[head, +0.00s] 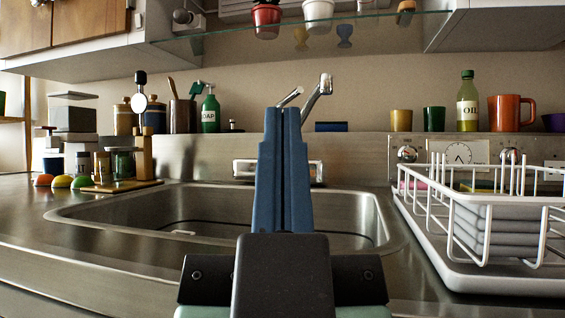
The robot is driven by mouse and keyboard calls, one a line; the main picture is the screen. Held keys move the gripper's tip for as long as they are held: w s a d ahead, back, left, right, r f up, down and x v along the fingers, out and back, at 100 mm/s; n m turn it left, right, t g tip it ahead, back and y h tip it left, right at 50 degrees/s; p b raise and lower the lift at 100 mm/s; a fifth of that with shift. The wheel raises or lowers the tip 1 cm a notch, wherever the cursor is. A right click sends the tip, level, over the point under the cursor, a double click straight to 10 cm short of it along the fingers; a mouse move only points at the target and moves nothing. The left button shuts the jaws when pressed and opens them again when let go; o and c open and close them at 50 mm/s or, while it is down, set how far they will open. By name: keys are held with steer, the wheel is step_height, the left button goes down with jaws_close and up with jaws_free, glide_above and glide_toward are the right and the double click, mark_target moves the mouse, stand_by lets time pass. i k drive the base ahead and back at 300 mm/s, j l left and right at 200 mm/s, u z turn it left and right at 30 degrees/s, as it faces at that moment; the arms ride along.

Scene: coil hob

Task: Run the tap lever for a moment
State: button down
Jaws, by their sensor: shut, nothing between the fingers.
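My gripper (284,114) is in the middle of the head view, its two blue fingers pressed together and pointing up and away, with nothing between them. The chrome tap (323,86) shows just above and right of the fingertips. A slim chrome piece that looks like the tap lever (290,97) slants up behind the fingertips. Whether the fingers touch it cannot be told from this view. The tap's base and lower body are mostly hidden behind my gripper. The steel sink (130,204) lies below and behind the fingers. No running water is visible.
A white dish rack (470,228) with grey plates stands right of the sink. Jars (123,161), a green soap bottle (210,112) and small coloured balls stand at left. A glass shelf (400,24) with pots hangs above. An oil bottle (467,103) and mugs stand at back right.

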mark_target(299, 90)
steer(key=k+j+z, duration=0.2)
steer(key=k+j, duration=0.25)
steer(key=j, duration=0.2)
steer(key=k+j+z, duration=0.25)
steer(key=k+j, duration=0.25)
steer(key=j, duration=0.25)
steer(key=i, duration=0.95)
steer(key=j+z, duration=0.25)
steer(key=j, duration=0.4)
steer(key=j+z, duration=0.3)
steer(key=j, duration=0.4)
